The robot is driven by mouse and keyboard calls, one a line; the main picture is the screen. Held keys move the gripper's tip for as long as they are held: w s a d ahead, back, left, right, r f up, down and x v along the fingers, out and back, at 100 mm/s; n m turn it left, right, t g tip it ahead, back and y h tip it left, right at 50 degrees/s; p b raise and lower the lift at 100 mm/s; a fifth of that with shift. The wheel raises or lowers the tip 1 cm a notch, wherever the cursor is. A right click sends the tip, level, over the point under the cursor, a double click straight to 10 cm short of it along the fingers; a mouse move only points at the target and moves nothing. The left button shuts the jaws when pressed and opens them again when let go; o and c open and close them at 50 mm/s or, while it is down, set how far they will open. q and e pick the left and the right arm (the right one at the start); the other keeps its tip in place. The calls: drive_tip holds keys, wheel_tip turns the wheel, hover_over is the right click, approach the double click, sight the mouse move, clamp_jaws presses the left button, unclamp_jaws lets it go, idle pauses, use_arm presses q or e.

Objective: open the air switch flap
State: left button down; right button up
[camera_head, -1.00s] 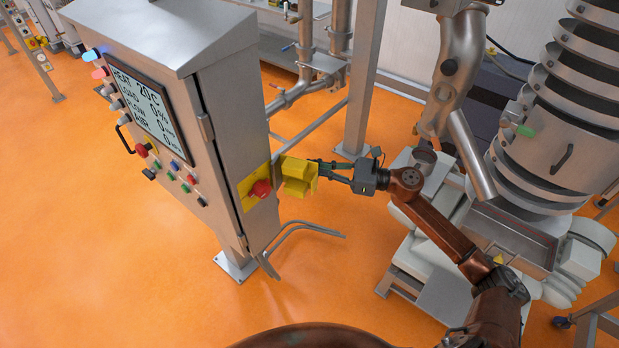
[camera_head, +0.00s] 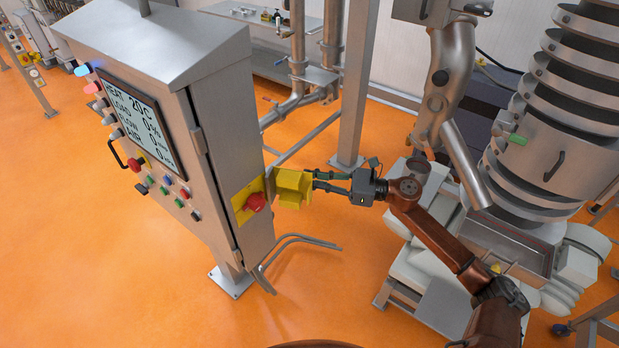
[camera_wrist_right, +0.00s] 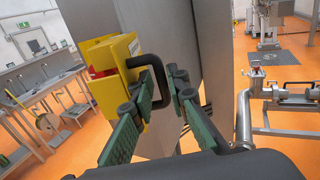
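The air switch flap (camera_head: 294,187) is a yellow box-like cover on the side of the grey control cabinet. It stands out from its yellow plate (camera_head: 238,203), and the red switch knob (camera_head: 255,202) shows uncovered beside it. My right gripper (camera_head: 315,181) is at the flap's right side. In the right wrist view the flap (camera_wrist_right: 103,70) has a dark loop handle (camera_wrist_right: 165,82). The gripper's green-padded fingers (camera_wrist_right: 163,78) are apart, with the handle's bar between their tips. No firm grip on it shows. My left gripper is out of view.
The control cabinet (camera_head: 220,130) stands left of the flap, with a bent metal rail (camera_head: 300,240) low beside it. A steel post (camera_head: 355,85) and pipes are behind. A spiral machine (camera_head: 540,130) stands at the right. Orange floor is open in front.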

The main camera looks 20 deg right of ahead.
drive_tip(key=v, duration=1.1)
drive_tip(key=shift+d, duration=0.15)
